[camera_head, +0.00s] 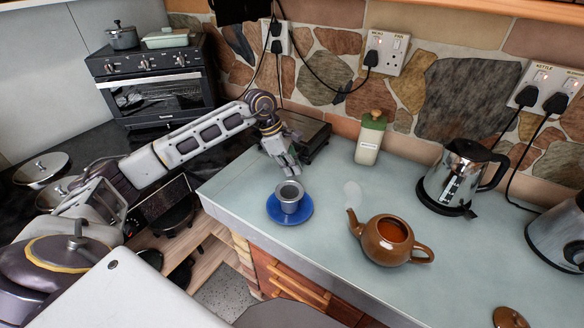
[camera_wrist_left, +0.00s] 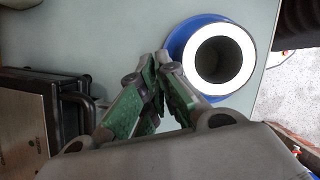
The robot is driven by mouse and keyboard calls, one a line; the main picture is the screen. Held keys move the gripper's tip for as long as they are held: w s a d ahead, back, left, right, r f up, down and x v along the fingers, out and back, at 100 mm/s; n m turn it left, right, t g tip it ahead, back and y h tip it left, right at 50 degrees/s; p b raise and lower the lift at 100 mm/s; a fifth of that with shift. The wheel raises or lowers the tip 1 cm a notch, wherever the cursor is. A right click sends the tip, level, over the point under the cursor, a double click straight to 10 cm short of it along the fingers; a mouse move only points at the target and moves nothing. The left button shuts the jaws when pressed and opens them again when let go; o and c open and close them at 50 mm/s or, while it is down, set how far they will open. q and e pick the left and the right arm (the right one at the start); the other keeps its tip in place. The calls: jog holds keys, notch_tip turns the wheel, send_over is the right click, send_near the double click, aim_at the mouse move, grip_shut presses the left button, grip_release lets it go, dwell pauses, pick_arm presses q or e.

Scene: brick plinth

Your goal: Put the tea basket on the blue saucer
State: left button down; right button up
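The tea basket (camera_head: 289,196), a small grey metal cup with an open top, stands upright on the blue saucer (camera_head: 275,211) near the counter's front left edge. In the left wrist view the basket (camera_wrist_left: 219,58) shows as a bright ring with a dark inside, over the saucer (camera_wrist_left: 178,41). My left gripper (camera_head: 289,168) is just behind and above the basket, apart from it. In the left wrist view its fingertips (camera_wrist_left: 161,60) come together beside the saucer with nothing between them. My right gripper is in neither view.
A brown teapot (camera_head: 378,243) of reddish tea stands right of the saucer, its lid (camera_head: 510,317) at the front right. A kettle (camera_head: 452,178), a green-topped jar (camera_head: 370,138) and a dark appliance (camera_head: 312,137) stand behind. The counter (camera_head: 330,178) between is clear.

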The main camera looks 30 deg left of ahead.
pick_arm(q)
jog(key=c, duration=1.6)
grip_release()
jog(key=shift+c, duration=0.2)
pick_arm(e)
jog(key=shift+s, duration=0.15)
pick_arm(q)
jog(key=shift+r, duration=0.1)
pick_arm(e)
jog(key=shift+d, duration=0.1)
